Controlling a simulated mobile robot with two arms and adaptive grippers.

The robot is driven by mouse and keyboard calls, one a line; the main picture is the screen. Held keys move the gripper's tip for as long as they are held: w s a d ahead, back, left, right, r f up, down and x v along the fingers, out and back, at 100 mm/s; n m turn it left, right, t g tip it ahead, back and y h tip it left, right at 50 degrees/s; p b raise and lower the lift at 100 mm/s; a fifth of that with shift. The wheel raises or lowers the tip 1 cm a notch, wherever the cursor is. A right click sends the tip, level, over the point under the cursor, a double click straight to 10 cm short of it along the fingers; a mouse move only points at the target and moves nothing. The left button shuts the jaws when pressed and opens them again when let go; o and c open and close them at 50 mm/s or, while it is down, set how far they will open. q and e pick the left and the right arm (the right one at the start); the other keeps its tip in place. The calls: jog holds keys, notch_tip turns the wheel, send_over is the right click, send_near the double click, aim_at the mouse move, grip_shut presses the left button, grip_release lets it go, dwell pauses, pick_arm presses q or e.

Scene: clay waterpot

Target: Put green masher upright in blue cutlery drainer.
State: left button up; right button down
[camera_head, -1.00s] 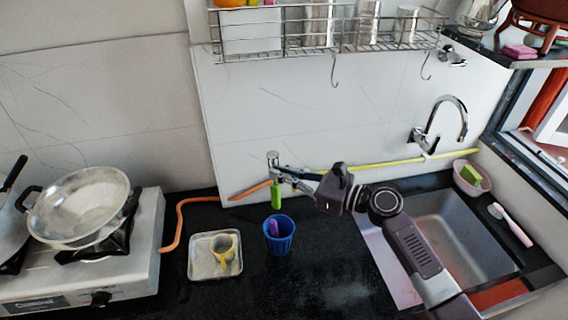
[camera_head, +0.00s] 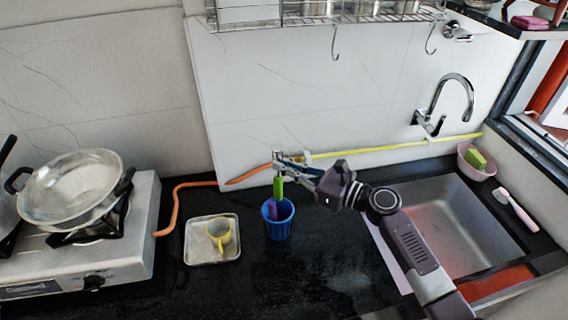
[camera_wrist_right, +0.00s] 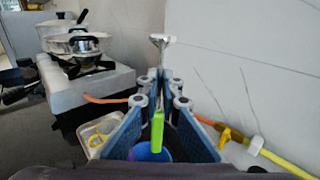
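The green masher has a green handle (camera_head: 278,187) and a metal head at its top. It hangs upright, handle down, in my right gripper (camera_head: 284,164), which is shut on its metal shaft. The blue cutlery drainer (camera_head: 279,228) stands on the dark counter directly below. The handle's lower end overlaps the drainer's mouth; whether it is inside is hard to tell. A purple item (camera_head: 272,208) is in the drainer. In the right wrist view, the green handle (camera_wrist_right: 157,132) hangs between the fingers in front of the drainer's rim (camera_wrist_right: 150,153). My left gripper is not in view.
The stove with a pan (camera_head: 70,190) is further left. A hose (camera_head: 390,147) runs along the wall behind. The sink (camera_head: 455,225) is to the right.

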jog(key=shift+f+b, duration=3.7)
jog(key=shift+f, duration=1.15)
jog(key=c, duration=2.1)
grip_release()
jog(key=shift+d, duration=0.2)
jog(key=shift+s+d, duration=0.2)
jog(key=shift+d, duration=0.15)
send_near(282, 189)
jog(key=v, duration=0.2)
jog(key=shift+s+d, duration=0.1)
jog(key=shift+d, duration=0.3)
